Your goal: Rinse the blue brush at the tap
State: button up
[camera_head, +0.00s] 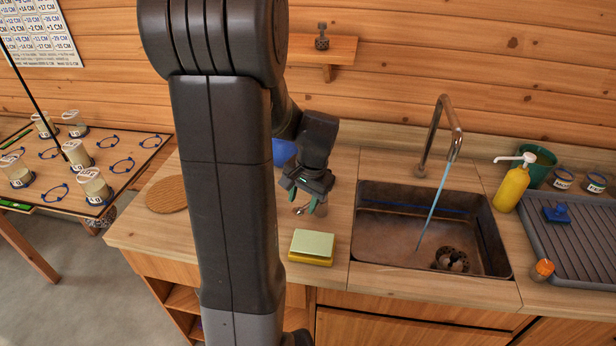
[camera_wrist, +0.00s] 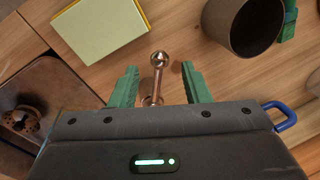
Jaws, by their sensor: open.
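A small blue item with a raised grip, which looks like the blue brush (camera_head: 557,214), lies on the grey draining tray at the far right. The tap (camera_head: 430,135) arches over the sink (camera_head: 380,248), and a thin blue stream runs from its spout into the basin. My gripper (camera_head: 307,203) is open over the counter left of the sink, far from the brush. In the wrist view its green fingers (camera_wrist: 158,88) stand on either side of a metal stem with a ball end (camera_wrist: 159,60). I cannot tell whether they touch it.
A yellow-green sponge (camera_head: 312,246) lies in front of my gripper. A brown cup (camera_wrist: 243,25) and a blue loop (camera_wrist: 285,117) are near in the wrist view. A yellow soap bottle (camera_head: 511,188) and an orange-topped item (camera_head: 542,270) stand right of the sink.

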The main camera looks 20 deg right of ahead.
aim_at(300, 209)
notch_tip(300, 209, up, 11)
jog(key=s+d, duration=0.1)
jog(key=shift+s+d, duration=0.15)
jog(key=shift+s, duration=0.2)
jog(key=shift+f, duration=0.15)
jog(key=f, duration=0.4)
jog(key=w+a+f, duration=0.1)
jog(key=f, duration=0.4)
jog(key=w+f, duration=0.1)
jog(key=f, duration=0.3)
jog(key=shift+a+f, duration=0.25)
jog(key=shift+a, duration=0.05)
jog(key=shift+f, duration=0.15)
jog(key=shift+s+d+n, duration=0.1)
jog(key=shift+d+n, duration=0.05)
jog(key=shift+n, duration=0.15)
jog(key=shift+s+d+n, duration=0.2)
jog(key=shift+s+n, duration=0.15)
jog(key=shift+n, duration=0.15)
dwell(0.9)
jog(key=shift+r, duration=0.25)
